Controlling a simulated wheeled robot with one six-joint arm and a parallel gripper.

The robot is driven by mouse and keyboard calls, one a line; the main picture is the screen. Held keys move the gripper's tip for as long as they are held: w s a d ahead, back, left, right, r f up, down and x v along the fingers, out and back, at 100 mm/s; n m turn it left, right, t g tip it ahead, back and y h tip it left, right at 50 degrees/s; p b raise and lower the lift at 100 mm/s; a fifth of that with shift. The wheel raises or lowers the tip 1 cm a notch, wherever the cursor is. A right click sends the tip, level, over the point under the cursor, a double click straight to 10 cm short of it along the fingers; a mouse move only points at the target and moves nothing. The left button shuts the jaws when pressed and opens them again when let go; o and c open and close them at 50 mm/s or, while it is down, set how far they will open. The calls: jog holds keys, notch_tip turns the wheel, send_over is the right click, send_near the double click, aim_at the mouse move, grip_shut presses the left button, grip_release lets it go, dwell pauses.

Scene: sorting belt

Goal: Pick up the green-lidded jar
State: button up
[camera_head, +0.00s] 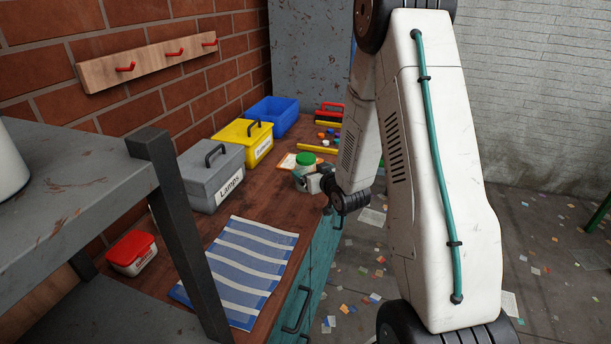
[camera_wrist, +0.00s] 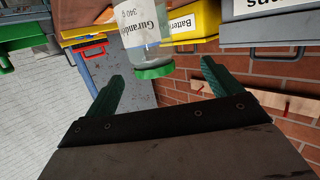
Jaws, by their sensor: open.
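The green-lidded jar (camera_head: 304,164) stands on the wooden counter, clear with a green lid. In the wrist view, which is upside down, the jar (camera_wrist: 150,52) shows a white label with "340 g" and its green lid appears between the fingertips. My gripper (camera_head: 314,182) is beside the jar on its near right side. Its two green fingers are spread wide in the wrist view (camera_wrist: 163,72), with nothing held. Whether the fingertips reach around the jar or stop short of it, I cannot tell.
A grey labelled box (camera_head: 212,178), a yellow box (camera_head: 243,143) and a blue bin (camera_head: 272,115) line the wall. A striped cloth (camera_head: 240,268) and a red-lidded container (camera_head: 131,253) lie nearer. Small coloured caps (camera_head: 328,135) and a yellow bar (camera_head: 317,149) lie behind the jar.

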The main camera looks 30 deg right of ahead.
aim_at(306, 165)
jog(key=shift+d+f+t, duration=0.3)
jog(key=shift+f+t, duration=0.1)
jog(key=shift+f, duration=0.25)
jog(key=w, duration=0.2)
jog(key=w+d, duration=0.1)
jog(key=w, duration=0.2)
jog(key=w+f, duration=0.1)
jog(key=w, duration=0.1)
jog(key=shift+w+d, duration=0.2)
jog(key=shift+d, duration=0.1)
jog(key=c, duration=1.2)
